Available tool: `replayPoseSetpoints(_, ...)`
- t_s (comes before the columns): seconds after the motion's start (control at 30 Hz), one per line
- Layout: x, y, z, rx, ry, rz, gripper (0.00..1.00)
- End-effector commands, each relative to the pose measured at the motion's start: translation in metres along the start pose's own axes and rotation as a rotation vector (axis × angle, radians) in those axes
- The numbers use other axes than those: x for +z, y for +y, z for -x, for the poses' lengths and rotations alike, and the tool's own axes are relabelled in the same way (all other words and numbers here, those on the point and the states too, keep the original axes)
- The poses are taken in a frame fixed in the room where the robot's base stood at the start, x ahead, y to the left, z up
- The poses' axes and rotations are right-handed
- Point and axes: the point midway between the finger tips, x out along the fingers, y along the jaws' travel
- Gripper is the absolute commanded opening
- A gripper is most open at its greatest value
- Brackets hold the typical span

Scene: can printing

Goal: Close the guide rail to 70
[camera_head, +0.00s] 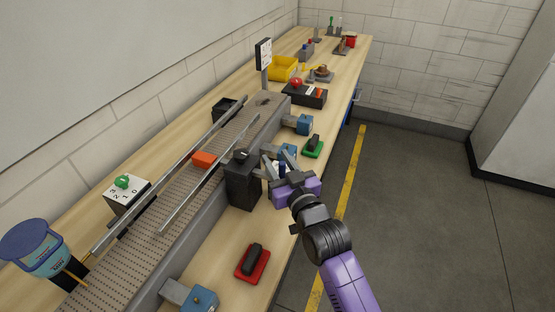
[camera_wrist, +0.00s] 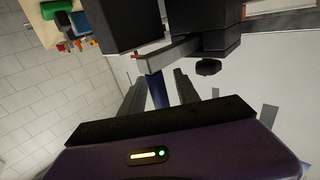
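Two long metal guide rails run along the perforated conveyor: the far rail (camera_head: 165,178) and the near rail (camera_head: 205,180). An orange block (camera_head: 204,159) is on the belt between them. A black block (camera_head: 243,182) with a knob on top stands at the conveyor's near side. My purple gripper (camera_head: 276,161) is just right of it. In the wrist view my gripper (camera_wrist: 158,78) is open, with a finger on each side of a dark blue post (camera_wrist: 158,92) below a grey bar (camera_wrist: 168,54). Gaps seem to show; contact is unclear. No rail scale is readable.
Blue-fronted units (camera_head: 304,125) and a green-based black switch (camera_head: 313,146) are close beyond my gripper. A red-based black switch (camera_head: 252,262) is nearer. A numbered box with a green knob (camera_head: 124,183) and a blue bucket (camera_head: 45,258) are left. Floor right is clear.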

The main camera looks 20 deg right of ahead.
Motion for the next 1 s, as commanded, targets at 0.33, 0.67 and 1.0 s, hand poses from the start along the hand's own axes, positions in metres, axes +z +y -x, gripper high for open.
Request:
replayPoseSetpoints(0.33,0.0005,-0.0002,0.0003,0.000,0.000,-0.001,0.05)
replayPoseSetpoints(0.67,0.0005,-0.0001,0.0005,0.000,-0.001,-0.001,0.00)
replayPoseSetpoints(1.0,0.0006,-0.0001,0.0005,0.000,-0.001,-0.001,0.00)
